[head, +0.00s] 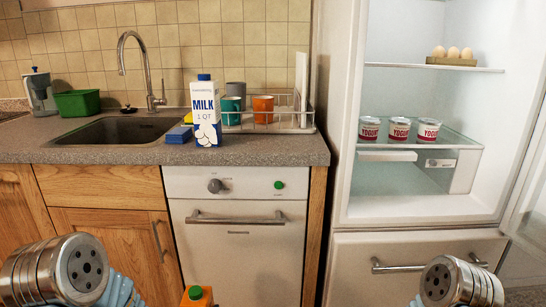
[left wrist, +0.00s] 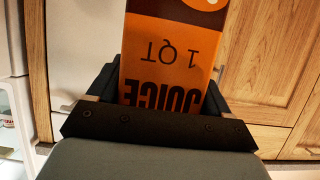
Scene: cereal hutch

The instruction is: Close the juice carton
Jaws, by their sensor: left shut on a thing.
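The orange juice carton (head: 197,302) shows only its top at the bottom edge of the head view. A green cap (head: 195,292) is at its top; I cannot tell how firmly it sits. In the left wrist view the carton (left wrist: 170,55) is orange and dark brown, with its lettering upside down. My left gripper (left wrist: 158,88) is shut on the carton, one finger on each side of it. In the head view the left gripper is below the frame. My right gripper is out of view; only part of that arm shows at bottom right.
A blue-capped milk carton (head: 206,115) stands upright on the counter (head: 270,150), beside the sink (head: 118,131) and a dish rack with cups. The open fridge (head: 400,200) at right holds yogurt cups (head: 399,129) and eggs (head: 453,52). The dishwasher (head: 238,245) is shut.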

